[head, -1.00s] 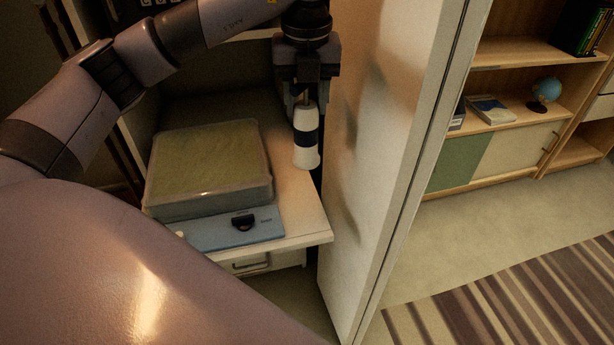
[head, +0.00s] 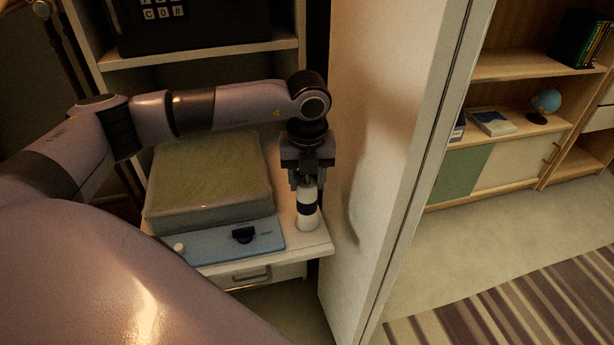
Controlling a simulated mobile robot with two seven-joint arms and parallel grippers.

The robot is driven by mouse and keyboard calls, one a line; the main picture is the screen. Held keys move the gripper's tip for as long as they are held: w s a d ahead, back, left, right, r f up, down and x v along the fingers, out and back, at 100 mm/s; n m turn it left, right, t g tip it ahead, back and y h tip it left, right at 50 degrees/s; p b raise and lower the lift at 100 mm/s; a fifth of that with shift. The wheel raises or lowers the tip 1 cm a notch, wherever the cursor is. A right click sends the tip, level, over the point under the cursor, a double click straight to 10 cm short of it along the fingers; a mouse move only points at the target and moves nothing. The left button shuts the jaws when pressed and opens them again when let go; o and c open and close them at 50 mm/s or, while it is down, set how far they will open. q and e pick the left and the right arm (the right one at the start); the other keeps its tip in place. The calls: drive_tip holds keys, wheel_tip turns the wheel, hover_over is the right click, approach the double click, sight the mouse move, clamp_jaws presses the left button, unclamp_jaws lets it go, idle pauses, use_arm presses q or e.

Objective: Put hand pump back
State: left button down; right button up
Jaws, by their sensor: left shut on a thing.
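The hand pump (head: 308,218) is a small white cylinder with a dark blue band. It is upright at the right front corner of the white shelf (head: 312,248), and its base appears to be on or just above the surface. My left gripper (head: 307,182) points down from above and is shut on the top of the pump. The fingers hide the pump's upper part. My right gripper is not in view.
A box with a green top (head: 208,180) and a blue panel with a black knob (head: 225,243) lie left of the pump. A tall pale door panel (head: 370,150) stands close on the right. A drawer (head: 250,278) is below. An upper shelf (head: 200,52) holds a dark case.

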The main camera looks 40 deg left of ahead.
use_arm(q)
drive_tip(key=shift+f, duration=0.2)
drive_tip(key=c, duration=0.5)
unclamp_jaws()
drive_tip(key=shift+r, duration=0.1)
drive_tip(key=shift+c, duration=0.2)
drive_tip(key=shift+r, duration=0.1)
drive_tip(key=shift+r, duration=0.3)
drive_tip(key=r, duration=0.7)
drive_tip(key=s+d+r, duration=0.1)
drive_tip(key=r, duration=0.3)
drive_tip(key=shift+r, duration=0.25)
